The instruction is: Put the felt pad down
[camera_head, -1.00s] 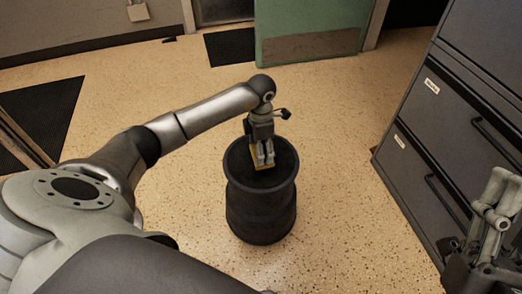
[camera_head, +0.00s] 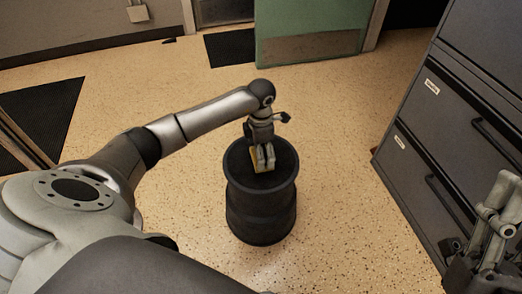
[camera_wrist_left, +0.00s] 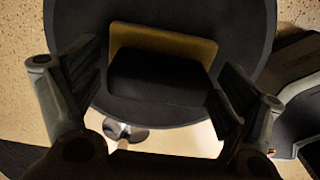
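The felt pad (camera_wrist_left: 165,43) is a flat yellow-brown rectangle over the dark round top of a black drum (camera_head: 262,208), seen in the left wrist view. It seems to lie on that top. Its near part is covered by a dark block-like area, perhaps shadow. In the head view only a sliver of the pad (camera_head: 254,161) shows beside my fingers. My left gripper (camera_head: 265,167) is low over the drum. In the left wrist view its fingers (camera_wrist_left: 158,85) stand apart, one on each side of the pad, with small gaps. My right gripper (camera_head: 493,220) is at the right edge, its fingertips unclear.
A dark grey filing cabinet (camera_head: 440,150) stands at the right. A green door (camera_head: 312,25) and a dark mat (camera_head: 230,48) are at the back. Another dark mat (camera_head: 45,115) lies at the left. The speckled floor around the drum is clear.

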